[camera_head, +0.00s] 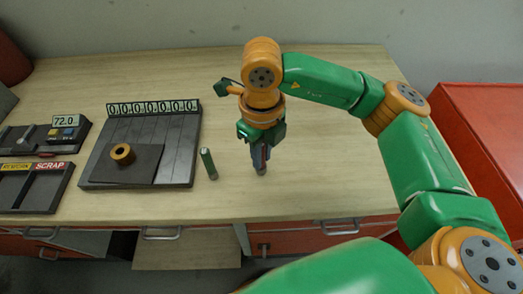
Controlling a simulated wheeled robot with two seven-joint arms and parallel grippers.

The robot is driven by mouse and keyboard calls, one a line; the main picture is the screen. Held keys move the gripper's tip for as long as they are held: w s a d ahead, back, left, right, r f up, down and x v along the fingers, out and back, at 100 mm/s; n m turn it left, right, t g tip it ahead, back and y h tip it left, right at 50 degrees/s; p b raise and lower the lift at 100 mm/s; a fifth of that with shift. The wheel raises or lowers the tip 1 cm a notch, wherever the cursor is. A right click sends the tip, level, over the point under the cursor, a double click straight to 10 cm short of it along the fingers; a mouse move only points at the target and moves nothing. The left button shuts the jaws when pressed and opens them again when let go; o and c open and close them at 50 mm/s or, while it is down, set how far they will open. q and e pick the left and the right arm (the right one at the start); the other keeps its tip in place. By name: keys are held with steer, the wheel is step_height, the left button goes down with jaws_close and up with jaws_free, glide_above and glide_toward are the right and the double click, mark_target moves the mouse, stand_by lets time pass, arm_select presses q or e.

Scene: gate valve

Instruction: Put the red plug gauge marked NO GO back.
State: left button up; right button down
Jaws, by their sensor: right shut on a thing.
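My right gripper (261,155) points down over the wooden bench, right of the green plug gauge. It is shut on a slim thing, mostly hidden by the fingers. A trace of red shows between them and a grey end shows below, which fits the red plug gauge (267,152); no NO GO marking is readable. I cannot tell whether its lower end touches the bench. The green plug gauge (208,163) stands slightly tilted beside the dark board. My left gripper is not in view.
A dark board (178,150) with a row of digits carries a bronze ring (123,154). At left are a device reading 72.0 (66,120) and a tray with a SCRAP label (49,166). A red cabinet (480,125) stands right. The bench behind the gripper is clear.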

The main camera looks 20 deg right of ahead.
steer(key=shift+d+f+b, duration=0.1)
steer(key=shift+f+b, duration=0.15)
steer(key=shift+b, duration=0.1)
steer(key=c, duration=0.8)
jaws_free()
steer(key=shift+r, duration=0.15)
steer(key=shift+r+p, duration=0.3)
steer(key=shift+r, duration=0.1)
step_height(320, 180, up, 12)
steer(key=shift+s+f, duration=0.1)
steer(key=shift+f, duration=0.1)
